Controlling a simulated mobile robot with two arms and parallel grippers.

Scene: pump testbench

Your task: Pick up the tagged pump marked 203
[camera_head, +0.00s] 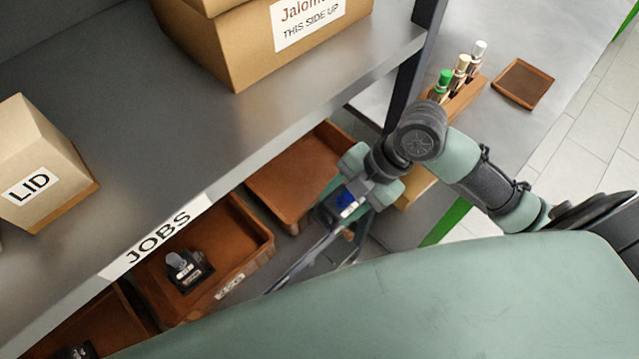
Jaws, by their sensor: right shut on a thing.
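My right gripper (345,202) is shut on a small pump with a blue part and a white tag (347,208). It holds the pump below the shelf's front edge, near the right-hand bin. The number on the tag is too small to read. Another dark pump with a grey top (184,270) sits in a brown bin (258,252) under the JOBS label. Part of a third dark item (76,352) shows in the bin at the bottom left corner; its marking cannot be read. My left gripper is not in view.
A grey shelf (250,125) with a JOBS label (160,237) overhangs the bins. It carries a LID box (35,165) and a larger carton (235,50). The bin behind my gripper (290,185) looks empty. A rack of vials (460,100) and a brown tray (523,83) stand at right.

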